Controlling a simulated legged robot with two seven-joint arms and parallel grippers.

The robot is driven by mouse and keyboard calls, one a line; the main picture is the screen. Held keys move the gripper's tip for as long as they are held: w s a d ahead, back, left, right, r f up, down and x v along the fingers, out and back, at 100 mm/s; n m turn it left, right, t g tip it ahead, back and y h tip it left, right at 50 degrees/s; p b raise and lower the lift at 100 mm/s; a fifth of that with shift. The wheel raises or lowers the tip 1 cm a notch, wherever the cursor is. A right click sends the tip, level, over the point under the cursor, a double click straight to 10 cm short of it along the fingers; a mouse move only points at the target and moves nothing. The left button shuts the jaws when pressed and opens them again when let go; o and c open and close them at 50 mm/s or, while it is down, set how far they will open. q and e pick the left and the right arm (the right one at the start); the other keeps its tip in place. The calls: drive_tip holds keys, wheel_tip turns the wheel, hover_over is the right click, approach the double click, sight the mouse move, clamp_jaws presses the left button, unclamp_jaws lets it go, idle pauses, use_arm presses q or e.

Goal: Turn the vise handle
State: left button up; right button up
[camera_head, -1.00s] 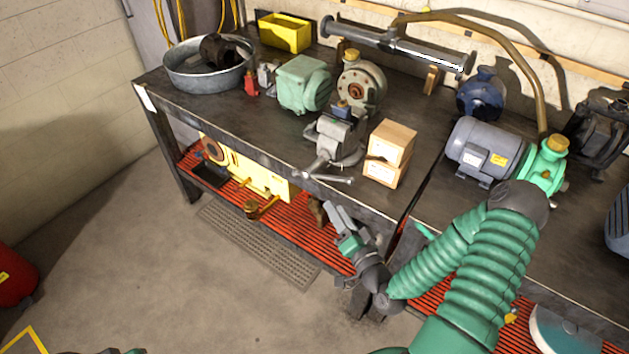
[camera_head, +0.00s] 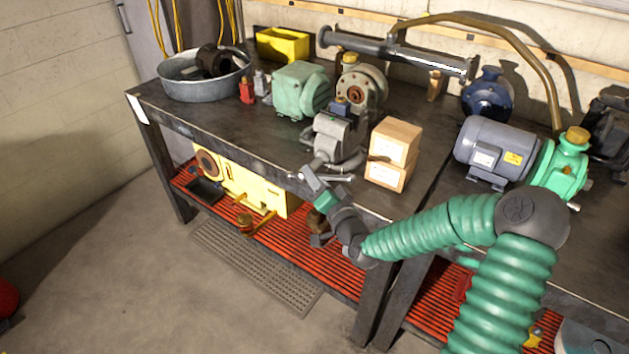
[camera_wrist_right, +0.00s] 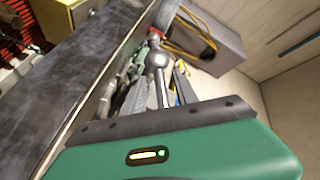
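The grey vise (camera_head: 338,140) stands at the front edge of the workbench in the head view. Its handle (camera_head: 338,179) is a thin bar low on the vise's front, partly hidden by my right gripper. My right gripper (camera_head: 310,178) is at the left part of the handle, in front of the bench edge. Its fingers look apart. In the right wrist view, a grey rounded metal part (camera_wrist_right: 158,62) shows ahead of the gripper, probably of the vise. I cannot tell whether the fingers touch the handle. My left gripper is not in view.
A grey motor (camera_head: 495,148) is further right. The lower shelf (camera_head: 325,268) has red slats.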

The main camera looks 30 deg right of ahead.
drive_tip(key=shift+w+d+f, duration=0.15)
drive_tip(key=shift+d, duration=0.25)
drive_tip(key=shift+a, duration=0.45)
drive_tip(key=c, duration=0.5)
drive_tip(key=shift+a, duration=0.1)
drive_tip(key=shift+c, duration=1)
clamp_jaws()
drive_tip(key=shift+d, duration=0.2)
drive_tip(key=shift+a+f, duration=0.1)
